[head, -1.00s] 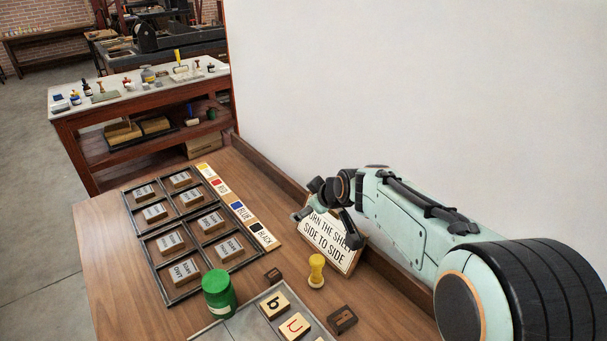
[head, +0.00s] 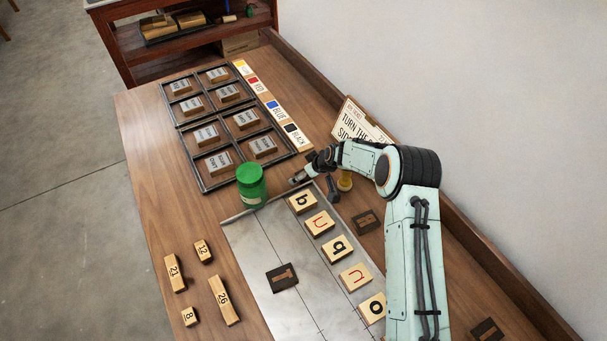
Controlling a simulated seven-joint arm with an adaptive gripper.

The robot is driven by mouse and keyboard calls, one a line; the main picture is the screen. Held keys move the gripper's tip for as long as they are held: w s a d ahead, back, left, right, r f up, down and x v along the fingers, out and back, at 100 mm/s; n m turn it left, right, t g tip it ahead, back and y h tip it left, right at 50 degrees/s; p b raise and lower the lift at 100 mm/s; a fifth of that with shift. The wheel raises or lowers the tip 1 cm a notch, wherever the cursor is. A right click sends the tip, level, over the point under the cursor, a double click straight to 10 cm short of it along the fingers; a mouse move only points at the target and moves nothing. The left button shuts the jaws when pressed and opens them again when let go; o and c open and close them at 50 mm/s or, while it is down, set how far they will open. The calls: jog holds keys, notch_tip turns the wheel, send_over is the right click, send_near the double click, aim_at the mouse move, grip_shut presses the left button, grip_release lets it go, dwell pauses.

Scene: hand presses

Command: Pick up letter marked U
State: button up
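Several pale wooden letter tiles stand in a row along the right side of a metal plate (head: 262,232). Two carry red u-shaped letters: one tile (head: 320,223) second from the back, another tile (head: 355,277) fourth from the back. From this angle I cannot tell surely which is U and which is n. My gripper (head: 314,187) is open and empty, its fingers spread. It hangs beyond the back end of the row, near the black-lettered b tile (head: 303,202) and right of the green jar, above the table.
A green-lidded jar (head: 251,186) stands at the plate's back left corner. Dark blocks (head: 367,221) (head: 282,277), number blocks (head: 223,299), framed word blocks (head: 220,163) and a leaning sign (head: 361,122) surround the plate.

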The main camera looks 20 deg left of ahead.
jog(key=c, duration=1)
